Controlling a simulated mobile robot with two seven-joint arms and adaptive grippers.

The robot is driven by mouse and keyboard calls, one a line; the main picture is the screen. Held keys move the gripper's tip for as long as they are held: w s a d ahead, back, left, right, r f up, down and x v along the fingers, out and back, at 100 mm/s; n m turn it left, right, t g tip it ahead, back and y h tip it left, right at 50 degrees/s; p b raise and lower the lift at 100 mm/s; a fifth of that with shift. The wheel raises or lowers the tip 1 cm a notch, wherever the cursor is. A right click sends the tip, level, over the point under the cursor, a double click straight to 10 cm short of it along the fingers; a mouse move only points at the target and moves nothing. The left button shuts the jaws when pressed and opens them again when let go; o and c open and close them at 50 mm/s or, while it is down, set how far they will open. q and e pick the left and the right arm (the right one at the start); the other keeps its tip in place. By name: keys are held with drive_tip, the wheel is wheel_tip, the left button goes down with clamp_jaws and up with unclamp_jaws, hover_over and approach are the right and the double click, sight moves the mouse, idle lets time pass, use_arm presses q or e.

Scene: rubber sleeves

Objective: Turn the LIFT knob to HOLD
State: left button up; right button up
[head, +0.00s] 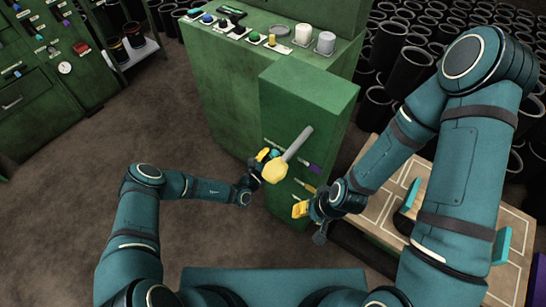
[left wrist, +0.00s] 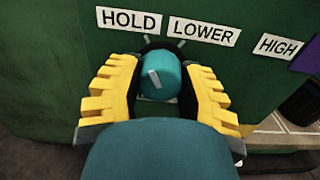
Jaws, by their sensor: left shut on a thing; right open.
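The LIFT knob is a round teal knob (left wrist: 160,80) with a white pointer line, on the green panel in the left wrist view. Its pointer leans up and slightly left, toward the HOLD side. A HOLD label (left wrist: 129,21) and a LOWER label (left wrist: 204,31) sit above it, with short white ticks below them. My left gripper (left wrist: 158,92) has its yellow fingers on both sides of the knob, shut on it. In the head view my left gripper (head: 262,158) is at the green cabinet, partly behind a yellow lever grip. My right gripper (head: 302,209) is open, low by the cabinet.
A grey lever with a yellow grip (head: 274,171) juts from the green cabinet (head: 305,100) close to my left gripper. A HIGH label (left wrist: 279,47) is at the right. A wooden pallet (head: 470,225) and many black sleeves (head: 388,45) stand right of the cabinet.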

idle(0.4)
use_arm(q)
drive_tip(key=o, duration=1.2)
drive_tip(key=shift+o, duration=0.2)
drive_tip(key=v, duration=1.2)
